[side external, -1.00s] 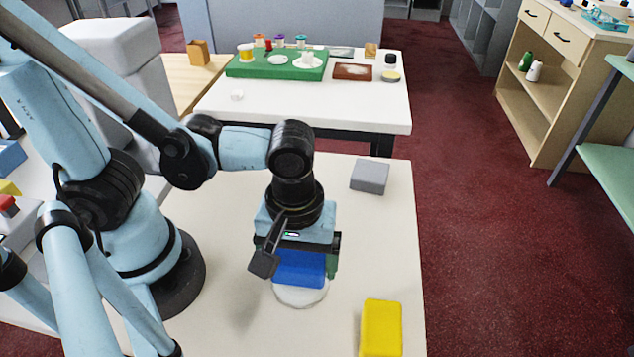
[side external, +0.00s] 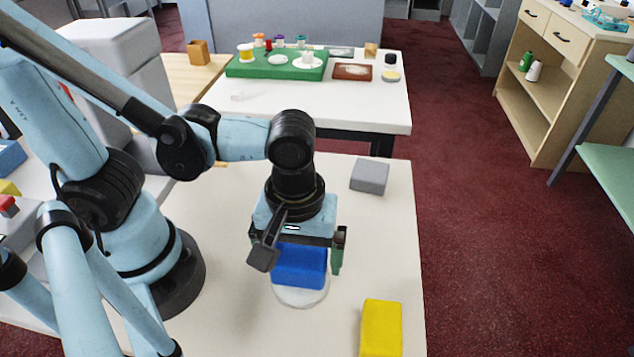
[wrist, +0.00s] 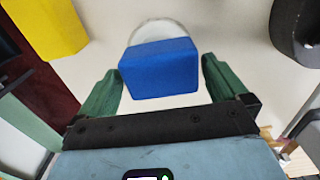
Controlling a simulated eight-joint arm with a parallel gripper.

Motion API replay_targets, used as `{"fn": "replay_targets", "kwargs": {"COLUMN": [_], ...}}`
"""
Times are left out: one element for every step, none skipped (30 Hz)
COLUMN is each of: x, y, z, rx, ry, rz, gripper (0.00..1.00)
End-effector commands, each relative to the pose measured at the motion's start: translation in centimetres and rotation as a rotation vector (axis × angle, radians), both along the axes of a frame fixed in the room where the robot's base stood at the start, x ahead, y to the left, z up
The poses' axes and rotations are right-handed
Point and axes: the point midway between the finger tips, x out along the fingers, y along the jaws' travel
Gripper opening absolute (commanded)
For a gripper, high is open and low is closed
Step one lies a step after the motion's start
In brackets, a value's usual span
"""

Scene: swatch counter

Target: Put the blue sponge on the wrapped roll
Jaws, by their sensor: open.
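The blue sponge (side external: 300,267) rests on a round white thing, seemingly the wrapped roll (side external: 302,297), on the near white table. Most of the roll is hidden under the sponge; its pale rim also shows in the wrist view (wrist: 150,30). My gripper (side external: 301,259) is just above and around the sponge, pointing down. In the wrist view, its green fingers stand wide apart on either side of the blue sponge (wrist: 160,68), with gaps at both sides.
A yellow block (side external: 381,328) lies to the right at the near edge of the table (side external: 390,240). A grey block (side external: 369,177) lies toward the back right. Behind, another table holds a green tray (side external: 240,70) with small items. The table between the blocks is clear.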

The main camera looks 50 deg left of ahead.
Motion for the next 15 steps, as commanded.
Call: {"fn": "replay_targets", "kwargs": {"x": [0.0,-0.1,-0.1,-0.1,-0.1,-0.1,0.0,0.0,0.0,-0.1,-0.1,-0.1,-0.1,-0.1,0.0], "y": [0.0,0.0,0.0,0.1,0.1,0.1,0.0,0.0,0.0,0.0,0.0,0.1,0.1,0.0,0.0], "z": [0.5,0.9,1.3,1.6,2.0,2.4,2.8,3.2,3.6,4.0,4.4,4.9,5.3,5.7,6.2], "rx": [0.0,0.0,0.0,0.0,0.0,0.0,0.0,0.0,0.0,0.0,0.0,0.0,0.0,0.0,0.0], "ry": [0.0,0.0,0.0,0.0,0.0,0.0,0.0,0.0,0.0,0.0,0.0,0.0,0.0,0.0,0.0], "rz": [0.0,0.0,0.0,0.0,0.0,0.0,0.0,0.0,0.0,0.0,0.0,0.0,0.0,0.0,0.0], "gripper": [1.0,1.0,1.0,1.0,1.0,1.0,1.0,1.0,1.0,1.0,1.0,1.0,1.0,1.0,1.0]}}
